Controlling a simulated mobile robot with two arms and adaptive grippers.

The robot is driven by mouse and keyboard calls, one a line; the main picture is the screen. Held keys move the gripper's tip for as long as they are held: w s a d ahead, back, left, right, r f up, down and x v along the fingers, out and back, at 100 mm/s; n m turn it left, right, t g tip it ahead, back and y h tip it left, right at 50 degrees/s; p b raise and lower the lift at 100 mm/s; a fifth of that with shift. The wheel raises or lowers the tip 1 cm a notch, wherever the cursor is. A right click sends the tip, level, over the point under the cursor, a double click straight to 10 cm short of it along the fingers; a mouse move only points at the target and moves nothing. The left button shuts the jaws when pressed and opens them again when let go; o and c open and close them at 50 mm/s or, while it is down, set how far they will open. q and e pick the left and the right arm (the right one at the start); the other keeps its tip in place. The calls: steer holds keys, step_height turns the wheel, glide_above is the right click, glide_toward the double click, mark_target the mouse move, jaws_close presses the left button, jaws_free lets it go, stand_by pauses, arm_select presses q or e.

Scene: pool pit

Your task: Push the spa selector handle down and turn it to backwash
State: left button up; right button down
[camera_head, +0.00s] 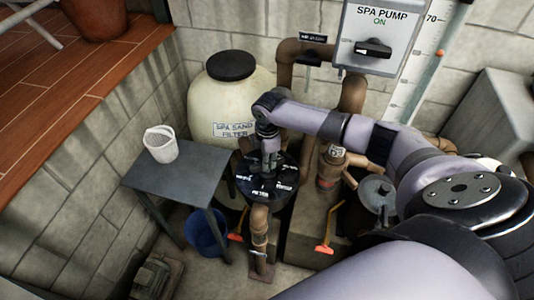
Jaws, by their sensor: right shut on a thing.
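The spa selector valve's round black top (287,181), with white position labels around it, sits on brown pipework in front of the cream spa sand filter (215,98). My right arm reaches in from the right, and my right gripper (269,168) points down at the middle of the valve top. It is shut on the selector handle, which is mostly hidden by the fingers. I cannot tell which label the handle points to or whether it is pressed down. My left gripper is not in view.
A grey table (190,178) with a white basket (161,144) stands left of the valve. A blue bucket (203,235) is below it. Orange-handled valves (325,248) and a pump lid (377,190) sit near my arm. The spa pump box (385,30) on the wall reads ON.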

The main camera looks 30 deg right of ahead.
steer(key=n, duration=0.6)
steer(key=shift+s+f, duration=0.1)
steer(key=n+b, duration=0.1)
steer(key=n, duration=0.3)
steer(key=shift+n, duration=0.4)
steer(key=c, duration=1.4)
jaws_free()
steer(key=shift+c, duration=0.2)
step_height(320, 180, up, 5)
steer(key=p, duration=0.4)
steer(key=shift+f, duration=0.1)
steer(key=shift+r, duration=1.2)
